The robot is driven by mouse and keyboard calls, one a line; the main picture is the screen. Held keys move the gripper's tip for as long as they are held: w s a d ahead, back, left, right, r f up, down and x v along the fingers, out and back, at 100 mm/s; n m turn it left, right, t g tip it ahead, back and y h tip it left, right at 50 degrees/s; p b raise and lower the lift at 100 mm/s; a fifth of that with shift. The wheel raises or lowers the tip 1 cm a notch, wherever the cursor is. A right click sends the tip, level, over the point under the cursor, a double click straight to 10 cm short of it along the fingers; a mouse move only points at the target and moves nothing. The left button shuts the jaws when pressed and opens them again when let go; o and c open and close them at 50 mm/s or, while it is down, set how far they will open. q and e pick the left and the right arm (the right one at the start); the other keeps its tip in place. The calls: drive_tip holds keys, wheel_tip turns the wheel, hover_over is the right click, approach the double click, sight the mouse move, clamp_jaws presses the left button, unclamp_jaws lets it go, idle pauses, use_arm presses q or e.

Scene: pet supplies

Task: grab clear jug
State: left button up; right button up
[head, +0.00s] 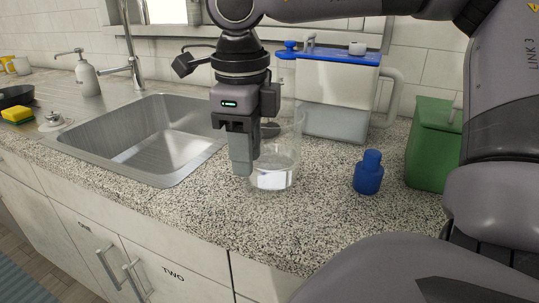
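A clear jug (283,172) stands upright on the speckled counter, just right of the sink. It looks like see-through glass with a little clear liquid or a pale base at its bottom. My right gripper (243,166) points straight down at the jug's left side and overlaps its left edge in the picture. The fingers are seen nearly edge-on, so their gap is hidden. I cannot tell whether they touch the jug. My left gripper is not in view.
A clear tank with a blue lid (338,122) stands behind the jug. A blue bottle (368,175) and a green container (431,150) stand to the right. The steel sink (150,140) and faucet (133,65) lie left. The counter in front of the jug is clear.

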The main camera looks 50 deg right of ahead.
drive_tip(key=shift+f, duration=1.4)
clamp_jaws()
drive_tip(key=shift+d, duration=0.1)
drive_tip(key=shift+r, duration=0.2)
